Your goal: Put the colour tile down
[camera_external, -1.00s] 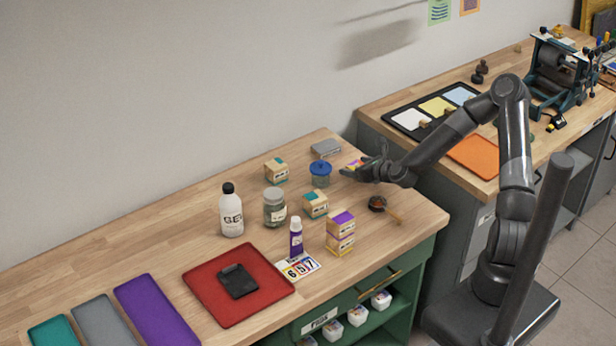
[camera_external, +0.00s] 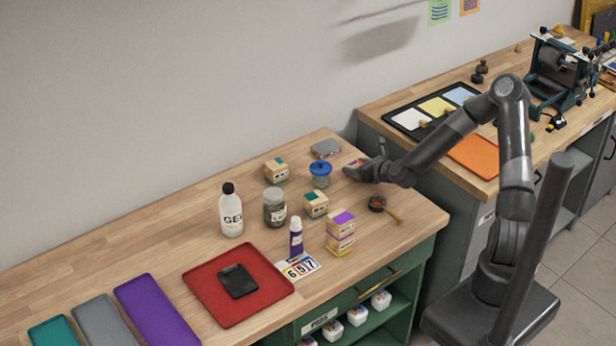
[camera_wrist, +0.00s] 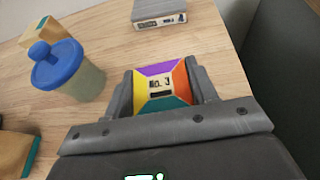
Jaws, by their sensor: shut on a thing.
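In the external view my gripper (camera_external: 358,171) is low over the right end of the wooden bench (camera_external: 404,219), and only a little of the tile shows there. I cannot tell whether the tile touches the bench top.
A jar with a blue lid (camera_external: 320,174) stands left of my gripper. A grey box (camera_external: 326,149) lies beyond it. Several cartons, a white bottle (camera_external: 231,212) and a red tray (camera_external: 225,304) stand further left.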

